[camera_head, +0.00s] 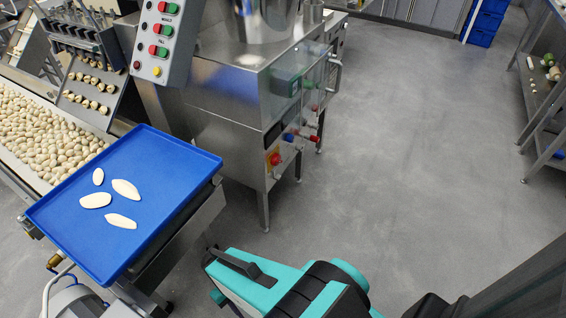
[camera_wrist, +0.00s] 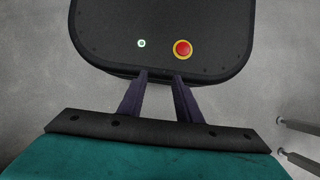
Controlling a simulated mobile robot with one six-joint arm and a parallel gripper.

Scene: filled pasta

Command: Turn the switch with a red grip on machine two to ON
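In the head view, a steel machine (camera_head: 232,92) stands at upper centre. On its right-hand face, a red knob (camera_head: 275,158) sits on a yellow plate, low near the front corner. Its ON or OFF position is too small to read. A blue grip (camera_head: 289,137) and a red-ended fitting (camera_head: 313,138) are to the right of it. No machine number is legible. My teal arm is at the bottom of the head view, well apart from the knob. In the wrist view, my gripper (camera_wrist: 162,77) points downward with its two dark fingers apart and nothing between them.
A blue tray (camera_head: 160,143) with several pale pieces sits at left beside a conveyor of pasta (camera_head: 40,135). A button panel (camera_head: 166,40) hangs above. Grey floor (camera_head: 410,130) is clear to the right. A steel rack (camera_head: 540,110) and blue crates (camera_head: 485,22) stand beyond.

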